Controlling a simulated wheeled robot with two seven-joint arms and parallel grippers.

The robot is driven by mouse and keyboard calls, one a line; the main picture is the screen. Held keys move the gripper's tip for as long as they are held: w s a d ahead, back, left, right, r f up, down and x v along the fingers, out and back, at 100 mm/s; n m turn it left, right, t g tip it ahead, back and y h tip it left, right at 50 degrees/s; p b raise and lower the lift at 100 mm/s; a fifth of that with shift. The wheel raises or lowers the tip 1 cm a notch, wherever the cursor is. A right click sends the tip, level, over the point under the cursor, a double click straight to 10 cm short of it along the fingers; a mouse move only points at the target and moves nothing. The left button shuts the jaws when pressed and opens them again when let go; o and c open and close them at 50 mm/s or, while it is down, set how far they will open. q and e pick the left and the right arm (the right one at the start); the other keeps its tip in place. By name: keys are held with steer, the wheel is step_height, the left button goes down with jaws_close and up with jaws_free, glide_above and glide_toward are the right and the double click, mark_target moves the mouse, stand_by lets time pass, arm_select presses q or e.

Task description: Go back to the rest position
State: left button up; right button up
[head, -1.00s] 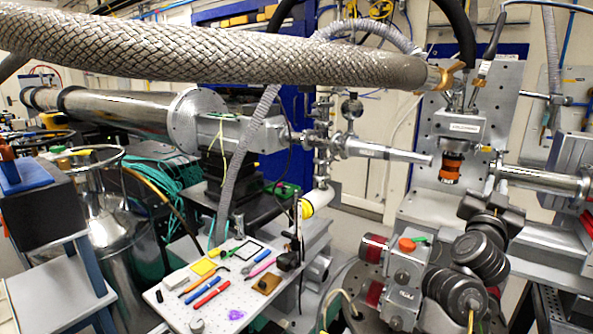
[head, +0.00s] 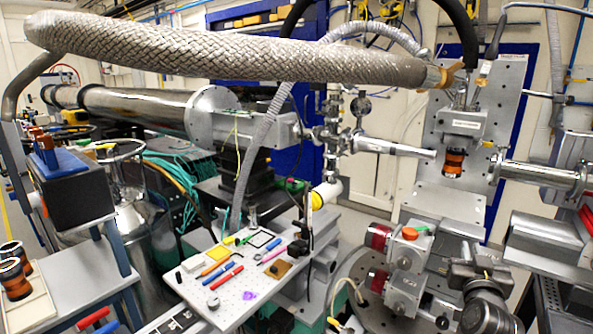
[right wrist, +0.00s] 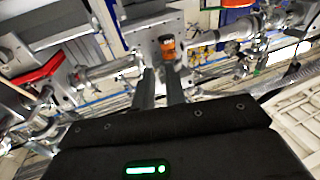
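My right gripper (head: 466,252) is at the lower right of the head view, in front of the grey plate assembly, with my dark arm links below it. In the right wrist view the two grey fingers of the right gripper (right wrist: 161,80) stand apart, with nothing held between them. They point toward an orange-and-black cylinder (right wrist: 167,46) on a grey plate. That cylinder also shows in the head view (head: 454,163), well above the gripper. My left gripper is not in either view.
A perforated tool board (head: 190,283) with pens and small tools is at lower centre. A red-and-grey block device (head: 405,280) stands left of my right arm. A braided hose (head: 220,60) crosses overhead. A tray (head: 32,300) with orange-and-black cylinders (head: 12,272) is at lower left.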

steer(key=s+a+f+n+g+y, duration=0.2)
steer(key=s+a+f+g+y, duration=0.15)
steer(key=s+f, duration=0.45)
steer(key=s+a+f+n+g+y, duration=0.25)
steer(key=a+f, duration=0.25)
steer(key=f, duration=0.7)
steer(key=s+a+f+n+g, duration=0.1)
steer(key=s+a+f+g, duration=0.2)
steer(key=s, duration=0.5)
steer(key=s+a+f+g+y, duration=0.1)
steer(key=s+f+g, duration=0.1)
steer(key=s+f, duration=0.45)
steer(key=s+a+f+n+g, duration=0.1)
steer(key=s+a+f+g, duration=0.15)
steer(key=s, duration=0.65)
step_height(320, 180, down, 26)
steer(key=s+g, duration=0.2)
steer(key=s+d+f, duration=0.3)
steer(key=s+f, duration=1.3)
steer(key=shift+s+f+g, duration=0.3)
steer(key=shift+s+g, duration=0.1)
steer(key=shift+g, duration=0.05)
